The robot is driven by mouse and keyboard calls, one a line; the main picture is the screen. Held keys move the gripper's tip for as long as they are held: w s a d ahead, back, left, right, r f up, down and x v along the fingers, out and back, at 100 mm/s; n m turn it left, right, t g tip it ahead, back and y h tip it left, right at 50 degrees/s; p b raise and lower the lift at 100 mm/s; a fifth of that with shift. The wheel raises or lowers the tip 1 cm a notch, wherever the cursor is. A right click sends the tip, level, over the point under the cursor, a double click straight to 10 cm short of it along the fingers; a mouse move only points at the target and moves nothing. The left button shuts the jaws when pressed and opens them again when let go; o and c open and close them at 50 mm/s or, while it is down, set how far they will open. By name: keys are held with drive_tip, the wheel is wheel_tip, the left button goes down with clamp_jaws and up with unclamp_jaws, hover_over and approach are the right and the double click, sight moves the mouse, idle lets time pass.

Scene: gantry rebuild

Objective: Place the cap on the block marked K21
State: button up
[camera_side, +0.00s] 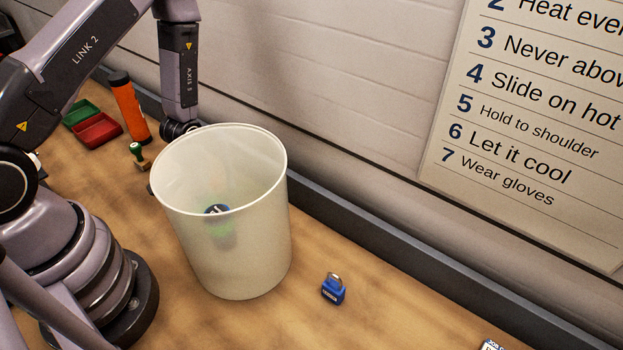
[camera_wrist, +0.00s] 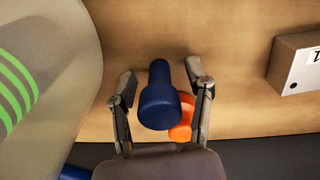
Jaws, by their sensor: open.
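In the wrist view my gripper (camera_wrist: 160,85) is open, with one finger on each side of a dark blue rounded piece (camera_wrist: 160,105). The fingers appear apart from it. An orange piece (camera_wrist: 181,130) shows partly behind the blue one. I cannot tell which piece is the cap. A grey-white block (camera_wrist: 298,65) with a white label is cut off at the right edge; the label ends in what looks like a 1, and the rest is unreadable. In the side view the bin hides my gripper. A white labelled corner (camera_side: 490,345) shows at that view's bottom edge.
A green-handled stamp (camera_side: 137,152), an orange cylinder (camera_side: 130,108) and a red tray (camera_side: 97,130) are at left.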

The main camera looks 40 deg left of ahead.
clamp_jaws()
drive_tip(key=shift+r, duration=0.1)
idle(0.3)
drive_tip(key=shift+r, duration=0.25)
wheel_tip(320, 180, up, 8)
drive_tip(key=shift+r, duration=0.1)
drive_tip(key=s+a+r, duration=0.1)
drive_tip(key=a+r, duration=0.1)
drive_tip(key=a, duration=1.2)
wheel_tip(320, 180, down, 8)
drive_tip(key=shift+r, duration=0.2)
